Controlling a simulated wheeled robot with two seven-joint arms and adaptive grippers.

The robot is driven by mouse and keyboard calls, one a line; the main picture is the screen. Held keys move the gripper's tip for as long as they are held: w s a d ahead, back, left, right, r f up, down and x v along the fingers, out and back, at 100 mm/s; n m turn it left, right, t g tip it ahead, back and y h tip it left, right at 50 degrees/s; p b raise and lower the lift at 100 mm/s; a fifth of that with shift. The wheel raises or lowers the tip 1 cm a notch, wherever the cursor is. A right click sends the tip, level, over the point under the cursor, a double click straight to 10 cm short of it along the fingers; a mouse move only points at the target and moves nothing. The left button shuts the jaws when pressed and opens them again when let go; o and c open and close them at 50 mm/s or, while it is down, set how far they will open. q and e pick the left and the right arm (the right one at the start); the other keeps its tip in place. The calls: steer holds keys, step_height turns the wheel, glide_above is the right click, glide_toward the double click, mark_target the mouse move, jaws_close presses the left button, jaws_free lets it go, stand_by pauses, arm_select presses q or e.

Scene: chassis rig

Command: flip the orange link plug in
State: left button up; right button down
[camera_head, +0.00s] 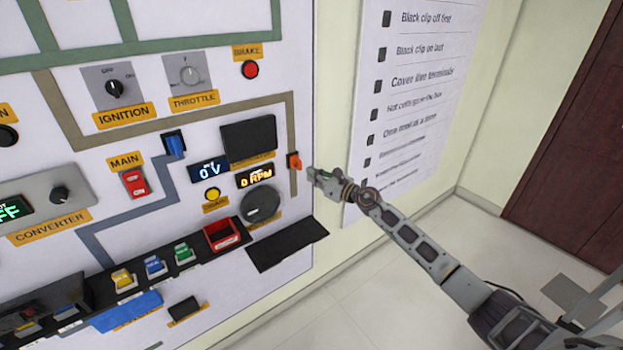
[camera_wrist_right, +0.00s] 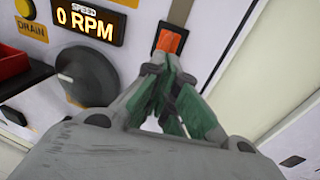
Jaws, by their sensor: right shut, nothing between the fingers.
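The orange link plug (camera_head: 294,161) sits on the right side of the panel, right of the display reading 0 RPM. In the right wrist view the orange plug (camera_wrist_right: 172,41) stands just beyond the fingertips, on a dark base partly hidden by the fingers. My right gripper (camera_head: 312,173) is shut and empty, a little right of the plug. In the wrist view its green-padded fingers (camera_wrist_right: 170,68) come together just below the plug; I cannot tell whether they touch it. My left gripper is not in view.
A grey round knob (camera_head: 261,202) and a dark ledge (camera_head: 287,244) lie below the plug. A red bin (camera_head: 222,234) stands left of the ledge. A blue link plug (camera_head: 174,144) is further left. A printed checklist (camera_head: 415,90) hangs on the wall at right.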

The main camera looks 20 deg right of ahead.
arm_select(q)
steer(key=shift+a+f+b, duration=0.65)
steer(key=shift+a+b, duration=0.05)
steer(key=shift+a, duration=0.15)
arm_select(e)
steer(key=v, duration=1)
steer(key=shift+s+d, duration=0.25)
steer(key=shift+d, duration=0.05)
steer(key=shift+f, duration=0.1)
